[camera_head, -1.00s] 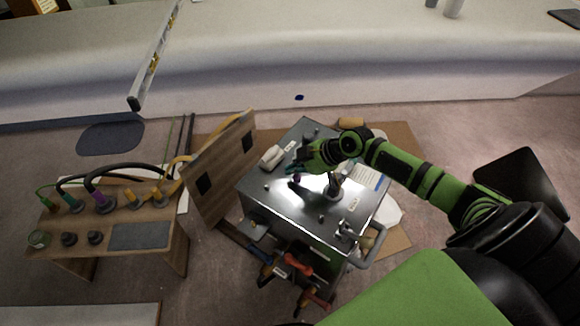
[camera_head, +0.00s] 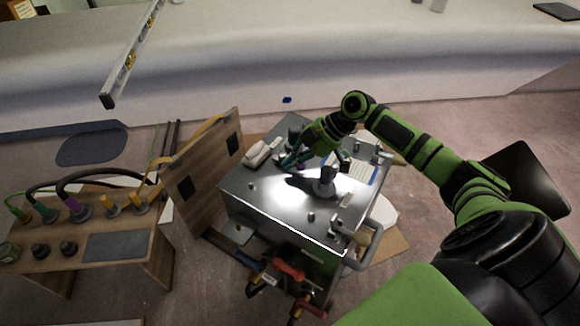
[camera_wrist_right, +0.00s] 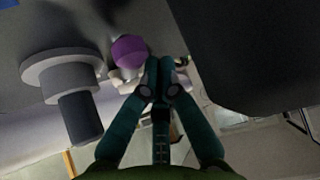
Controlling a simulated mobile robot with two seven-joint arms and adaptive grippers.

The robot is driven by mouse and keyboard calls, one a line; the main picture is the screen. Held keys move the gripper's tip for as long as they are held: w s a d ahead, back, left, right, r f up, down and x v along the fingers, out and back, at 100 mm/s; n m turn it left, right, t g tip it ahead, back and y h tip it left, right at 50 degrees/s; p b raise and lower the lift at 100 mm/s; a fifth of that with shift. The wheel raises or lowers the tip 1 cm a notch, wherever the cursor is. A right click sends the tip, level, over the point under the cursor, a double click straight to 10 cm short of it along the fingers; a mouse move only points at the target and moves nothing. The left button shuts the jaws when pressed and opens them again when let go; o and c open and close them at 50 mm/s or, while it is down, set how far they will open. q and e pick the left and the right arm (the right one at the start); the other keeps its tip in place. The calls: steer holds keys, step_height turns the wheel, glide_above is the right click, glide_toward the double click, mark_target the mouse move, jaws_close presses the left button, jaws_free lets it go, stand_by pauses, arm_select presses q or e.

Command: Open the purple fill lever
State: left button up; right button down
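A round purple knob (camera_wrist_right: 130,50) shows in the right wrist view, on a pale stem over a grey surface. I take it for the fill lever's end. It lies just beyond and left of my right gripper's teal fingertips (camera_wrist_right: 160,76), which are together with nothing visible between them. Whether they touch the knob or stem is unclear. In the head view, my right gripper (camera_head: 289,161) is low over the back of the metal cart top (camera_head: 262,198). I cannot make out the purple knob there. My left gripper is not in view.
A dark fitting (camera_head: 326,180) stands on the cart. A white handset-like object (camera_head: 262,152) lies at its back left. A wooden panel (camera_head: 203,170) leans beside it. A wooden bench (camera_head: 150,245) at left holds coloured hose fittings, one purple. Tools hang at the cart's front.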

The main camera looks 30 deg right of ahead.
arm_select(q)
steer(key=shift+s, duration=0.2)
arm_select(e)
steer(key=shift+d, duration=0.4)
stand_by(0.3)
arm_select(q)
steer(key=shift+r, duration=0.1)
arm_select(e)
steer(key=shift+r, duration=0.1)
